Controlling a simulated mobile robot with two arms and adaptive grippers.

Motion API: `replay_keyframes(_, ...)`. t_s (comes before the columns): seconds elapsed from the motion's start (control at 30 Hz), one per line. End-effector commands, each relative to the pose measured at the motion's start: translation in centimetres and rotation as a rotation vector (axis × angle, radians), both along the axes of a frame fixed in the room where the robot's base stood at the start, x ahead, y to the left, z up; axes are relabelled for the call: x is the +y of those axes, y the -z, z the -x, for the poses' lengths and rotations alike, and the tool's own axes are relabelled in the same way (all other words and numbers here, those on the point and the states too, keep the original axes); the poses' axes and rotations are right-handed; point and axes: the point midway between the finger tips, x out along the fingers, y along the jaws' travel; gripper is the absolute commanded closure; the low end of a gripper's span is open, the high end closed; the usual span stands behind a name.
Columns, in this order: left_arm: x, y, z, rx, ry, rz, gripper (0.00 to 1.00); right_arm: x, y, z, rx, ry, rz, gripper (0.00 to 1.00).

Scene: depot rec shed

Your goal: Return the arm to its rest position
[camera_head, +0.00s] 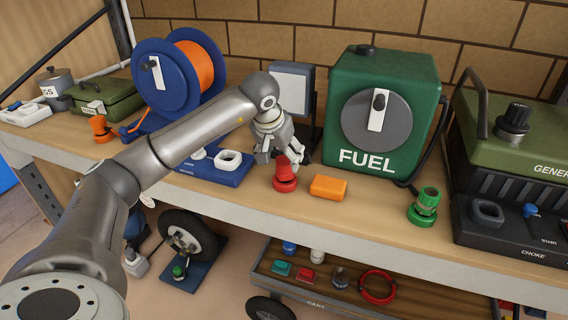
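My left arm comes in from the lower left and reaches over the workbench (245,205). My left gripper (284,157) is at the bench's middle, with its fingers spread apart. It is just behind and above a red knob-like fitting (285,182), which stands upright on the bench. The fingers overlap the fitting's top in the picture, and I cannot tell whether they touch it. My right gripper is not in view.
A green FUEL box (385,75) stands right of the gripper, with an orange block (328,187) in front. A blue reel (165,85) and a blue panel (215,168) are at the left. A generator (540,150) and green fitting (425,203) are at the right. A cart (335,295) sits below.

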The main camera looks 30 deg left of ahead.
Motion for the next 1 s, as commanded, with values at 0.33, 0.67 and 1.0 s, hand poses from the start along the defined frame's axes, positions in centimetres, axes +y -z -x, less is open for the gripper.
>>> replay_keyframes(0.33,-0.5,-5.5,2.4,-0.002,0.000,0.001,0.34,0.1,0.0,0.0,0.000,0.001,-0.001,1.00)
replay_keyframes(0.67,-0.9,-6.0,2.7,-0.001,0.004,0.010,0.34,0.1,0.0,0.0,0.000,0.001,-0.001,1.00)
replay_keyframes(1.0,-18.5,-2.2,3.2,0.002,0.034,0.663,0.34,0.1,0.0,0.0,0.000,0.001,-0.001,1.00)
